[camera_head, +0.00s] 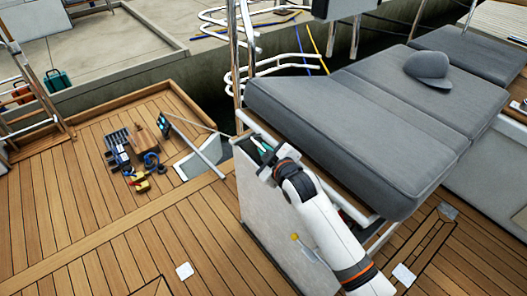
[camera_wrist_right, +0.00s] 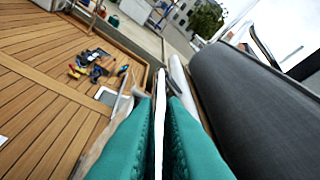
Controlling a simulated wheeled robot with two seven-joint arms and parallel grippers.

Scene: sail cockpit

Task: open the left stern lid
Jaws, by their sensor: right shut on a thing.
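My right gripper (camera_head: 264,154) is at the left end of the grey cushioned bench (camera_head: 345,130), just above the pale side panel (camera_head: 262,215). In the right wrist view its teal fingers (camera_wrist_right: 159,125) are shut on a thin white edge (camera_wrist_right: 159,105) that stands between them. I cannot tell whether this edge belongs to the left stern lid or to the bench frame. The fingers and arm hide part of the edge in the head view. A pale recessed panel (camera_head: 198,160) lies in the deck left of the bench. My left gripper is not in view.
Several tools (camera_head: 132,160) and a wooden block (camera_head: 147,139) lie on the teak deck at left. A grey cap (camera_head: 428,68) rests on the cushions. Metal rails (camera_head: 268,65) stand at the stern. The deck at lower left is mostly clear.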

